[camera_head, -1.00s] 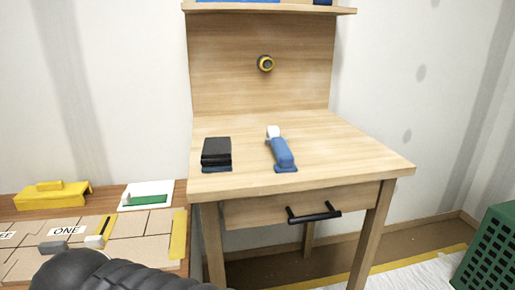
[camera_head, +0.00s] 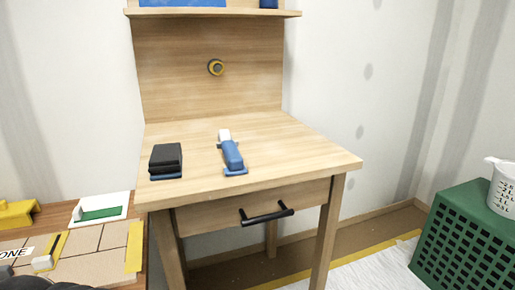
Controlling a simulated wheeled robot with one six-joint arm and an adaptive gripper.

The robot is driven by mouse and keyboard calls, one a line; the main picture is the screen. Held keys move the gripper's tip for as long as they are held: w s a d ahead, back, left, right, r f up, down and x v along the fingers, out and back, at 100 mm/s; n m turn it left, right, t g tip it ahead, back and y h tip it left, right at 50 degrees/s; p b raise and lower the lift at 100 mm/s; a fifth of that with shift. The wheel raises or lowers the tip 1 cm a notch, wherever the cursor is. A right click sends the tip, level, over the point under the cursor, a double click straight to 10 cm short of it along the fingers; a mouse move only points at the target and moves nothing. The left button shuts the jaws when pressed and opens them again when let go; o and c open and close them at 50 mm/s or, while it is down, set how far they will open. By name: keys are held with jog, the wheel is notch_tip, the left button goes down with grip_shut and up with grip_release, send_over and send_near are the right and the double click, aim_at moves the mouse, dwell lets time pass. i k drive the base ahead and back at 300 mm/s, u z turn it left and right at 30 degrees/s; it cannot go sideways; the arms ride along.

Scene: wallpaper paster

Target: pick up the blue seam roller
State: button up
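The blue seam roller (camera_head: 232,155) lies on the wooden desk (camera_head: 290,150), near the middle of its top. Its white roller end points to the back and its blue handle end to the front. A black block-shaped tool with a blue base (camera_head: 166,160) lies to its left, apart from it. My gripper is not in view; only a dark piece of my arm shows at the bottom left corner, well away from the roller.
The desk has a drawer with a black handle (camera_head: 266,215), a tall back panel and a shelf (camera_head: 210,13) above. A lower table with tiles, a yellow tool (camera_head: 17,213) and a white-green item (camera_head: 101,208) stands left. A green crate (camera_head: 465,240) bearing a measuring cup (camera_head: 503,188) stands right.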

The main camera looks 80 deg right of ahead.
aim_at(234, 161)
jog(key=u, duration=0.6)
jog(key=k, duration=1)
jog(key=z, duration=0.45)
